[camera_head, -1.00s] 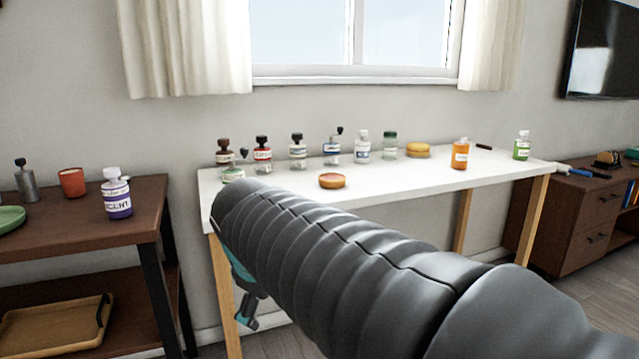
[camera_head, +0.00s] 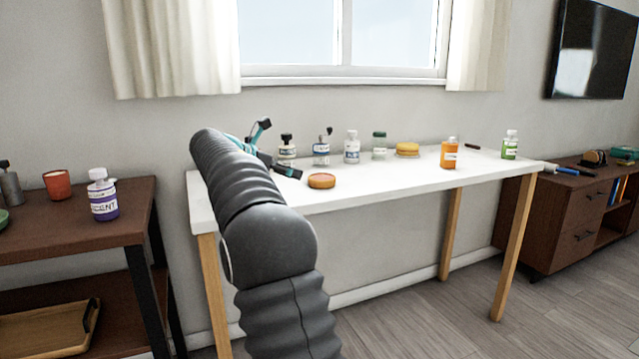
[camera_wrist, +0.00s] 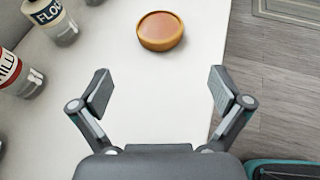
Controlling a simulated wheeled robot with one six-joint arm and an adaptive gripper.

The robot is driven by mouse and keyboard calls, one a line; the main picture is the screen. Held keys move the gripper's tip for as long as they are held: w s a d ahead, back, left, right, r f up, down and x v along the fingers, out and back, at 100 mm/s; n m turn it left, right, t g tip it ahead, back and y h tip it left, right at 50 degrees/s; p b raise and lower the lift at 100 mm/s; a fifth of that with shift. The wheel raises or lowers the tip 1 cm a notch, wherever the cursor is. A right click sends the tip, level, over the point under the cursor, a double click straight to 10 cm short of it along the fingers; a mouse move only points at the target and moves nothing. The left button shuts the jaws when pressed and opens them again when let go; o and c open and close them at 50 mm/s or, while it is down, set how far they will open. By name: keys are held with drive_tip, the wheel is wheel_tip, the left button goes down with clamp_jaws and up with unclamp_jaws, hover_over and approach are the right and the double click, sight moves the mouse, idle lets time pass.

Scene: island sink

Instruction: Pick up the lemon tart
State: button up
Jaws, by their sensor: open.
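The lemon tart (camera_head: 321,181) is a small round tart with an orange-red top and a golden crust. It lies flat near the front edge of the white table (camera_head: 400,183). In the wrist view the tart (camera_wrist: 160,31) is ahead of the fingers, near the top middle. My gripper (camera_wrist: 159,92) is open and empty above the table, its fingers apart on either side. In the head view my gripper (camera_head: 275,148) is left of the tart, partly hidden by my arm, and does not touch it.
Several labelled jars stand behind the tart, including a blue-labelled one (camera_head: 321,150). A yellow round item (camera_head: 407,149) and an orange bottle (camera_head: 449,153) are to the right. In the wrist view a flour jar (camera_wrist: 50,20) stands left. The table around the tart is clear.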

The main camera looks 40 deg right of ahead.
sight(318, 178)
drive_tip(key=shift+w+d+f, duration=0.1)
drive_tip(key=shift+w+d, duration=0.25)
drive_tip(key=shift+d, duration=0.25)
drive_tip(key=x, duration=0.8)
drive_tip(key=shift+s+b+x, duration=0.15)
drive_tip(key=shift+b+x, duration=0.1)
drive_tip(key=shift+x, duration=1.05)
drive_tip(key=shift+s+b+x, duration=0.15)
drive_tip(key=shift+b+x, duration=0.1)
drive_tip(key=shift+x, duration=1.1)
drive_tip(key=c, duration=1)
